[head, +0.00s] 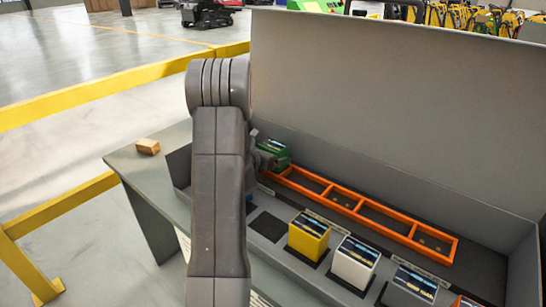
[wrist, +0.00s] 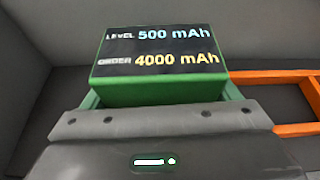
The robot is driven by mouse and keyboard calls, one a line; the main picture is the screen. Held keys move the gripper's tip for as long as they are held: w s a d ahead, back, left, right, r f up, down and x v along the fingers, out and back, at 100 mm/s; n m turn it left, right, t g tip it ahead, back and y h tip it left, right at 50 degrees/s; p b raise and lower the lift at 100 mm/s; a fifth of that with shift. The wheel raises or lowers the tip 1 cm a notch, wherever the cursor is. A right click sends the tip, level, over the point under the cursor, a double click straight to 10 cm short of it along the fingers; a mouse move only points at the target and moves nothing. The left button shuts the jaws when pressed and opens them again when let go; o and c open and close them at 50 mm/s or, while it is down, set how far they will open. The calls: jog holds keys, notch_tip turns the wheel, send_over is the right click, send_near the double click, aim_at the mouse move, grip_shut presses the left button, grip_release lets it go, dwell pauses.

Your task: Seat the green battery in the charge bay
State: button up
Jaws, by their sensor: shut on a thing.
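The green battery (head: 276,152) is held at the far left end of an orange frame with several open compartments (head: 358,206). My gripper (head: 262,158) is shut on it, partly hidden behind my arm. In the wrist view, the battery (wrist: 160,92) sits between my jaws (wrist: 165,112), and its label reads level 500 mAh, order 4000 mAh. The orange frame (wrist: 272,76) runs off to the right of it there. The battery's lower part is hidden, so I cannot tell whether it is inside a compartment or above it.
A yellow battery (head: 308,238), a white one (head: 354,264) and a grey one (head: 410,286) stand in a front row. A dark square pad (head: 268,227) there is empty. A tall grey panel (head: 390,100) rises behind. A brown block (head: 147,146) lies on the table's left.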

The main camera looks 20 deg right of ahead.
jog(key=shift+f+b, duration=0.2)
jog(key=shift+b, duration=0.1)
jog(key=o, duration=1.8)
jog(key=shift+r, duration=0.1)
jog(key=shift+o, duration=0.8)
notch_tip(320, 180, up, 10)
